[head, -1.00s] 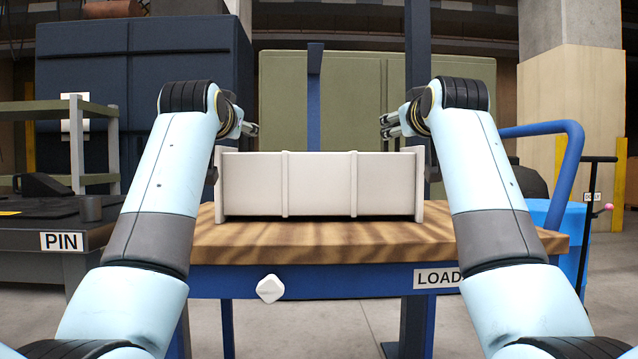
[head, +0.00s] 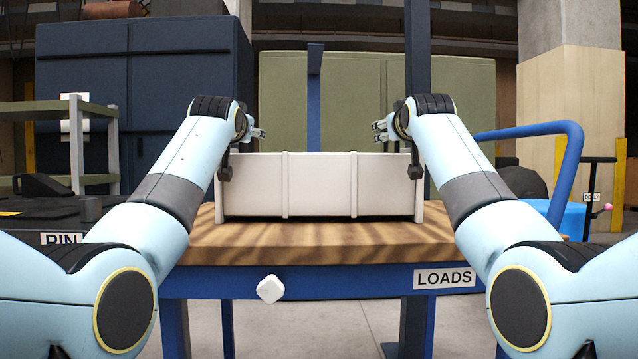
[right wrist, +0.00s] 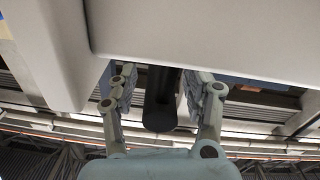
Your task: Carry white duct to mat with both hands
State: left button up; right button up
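The white duct (head: 320,185), a long ribbed box with end flanges, lies on a wooden-topped table (head: 320,245). A pale surface (right wrist: 200,35) fills the top. I see no mat.
The table's blue front edge carries a LOADS label (head: 445,278) and a white knob (head: 270,289). A blue rail (head: 565,170) rises at right. A dark PIN bench (head: 45,220) stands at left. A blue post (head: 314,100) stands behind the duct.

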pick_arm(q)
grip_shut()
pick_arm(e)
grip_shut()
